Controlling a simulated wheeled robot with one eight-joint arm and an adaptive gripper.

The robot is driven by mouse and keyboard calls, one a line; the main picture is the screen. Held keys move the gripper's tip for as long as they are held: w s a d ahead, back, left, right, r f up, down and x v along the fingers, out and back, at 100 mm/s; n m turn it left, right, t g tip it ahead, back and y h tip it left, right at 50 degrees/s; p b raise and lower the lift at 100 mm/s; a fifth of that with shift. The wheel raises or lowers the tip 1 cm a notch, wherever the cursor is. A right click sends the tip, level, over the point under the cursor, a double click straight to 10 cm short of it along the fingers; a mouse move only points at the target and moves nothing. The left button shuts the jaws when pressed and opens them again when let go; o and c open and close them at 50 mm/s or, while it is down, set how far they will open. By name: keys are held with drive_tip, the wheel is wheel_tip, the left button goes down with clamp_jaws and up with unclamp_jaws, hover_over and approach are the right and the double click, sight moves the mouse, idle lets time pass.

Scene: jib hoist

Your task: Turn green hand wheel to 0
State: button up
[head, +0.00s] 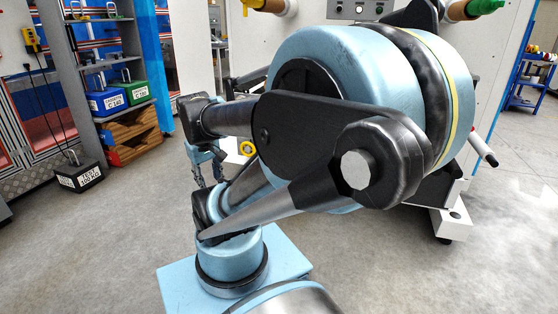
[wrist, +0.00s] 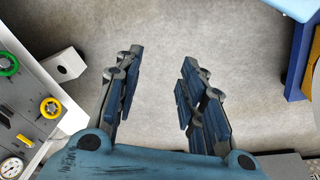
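The green hand wheel (wrist: 8,64) shows at the left edge of the wrist view, on a light panel, partly cut off by the frame. Its scale and setting cannot be read. My gripper (wrist: 162,60) is open and empty, its two blue-padded fingers apart over bare grey floor. The wheel lies to the left of the fingers, well apart from them.
The panel also bears a yellow hand wheel (wrist: 51,107) and a round gauge (wrist: 11,167). A blue-and-yellow structure (wrist: 296,65) stands at right in the wrist view. Open floor shows at right.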

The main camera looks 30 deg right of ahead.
drive_tip(key=w+d+r+n+g+h, duration=0.1)
drive_tip(key=w+d+r+n+h, duration=0.1)
drive_tip(key=w+d, duration=0.55)
drive_tip(key=w+d+r+n+h, duration=0.2)
drive_tip(key=w+d+h, duration=0.15)
drive_tip(key=w, duration=0.65)
drive_tip(key=w+d+r+n+g+h, duration=0.1)
drive_tip(key=w+d+n, duration=0.2)
drive_tip(key=w+d, duration=0.4)
drive_tip(key=w+d+f+n+g+h, duration=0.1)
drive_tip(key=w+d+f+n+h, duration=0.2)
drive_tip(key=w, duration=0.4)
drive_tip(key=w+d+f+h, duration=0.1)
drive_tip(key=w+d+f, duration=0.3)
drive_tip(key=w, duration=0.3)
drive_tip(key=w+d+f+n+g+h, duration=0.2)
drive_tip(key=d+f+h, duration=0.15)
drive_tip(key=f, duration=0.75)
drive_tip(key=w+d+f+n+g+h, duration=0.25)
drive_tip(key=d+f, duration=0.25)
drive_tip(key=f, duration=0.7)
drive_tip(key=x, duration=1.7)
drive_tip(key=shift+w+d+f, duration=0.15)
drive_tip(key=shift+w+d, duration=0.1)
drive_tip(key=shift+d, duration=0.05)
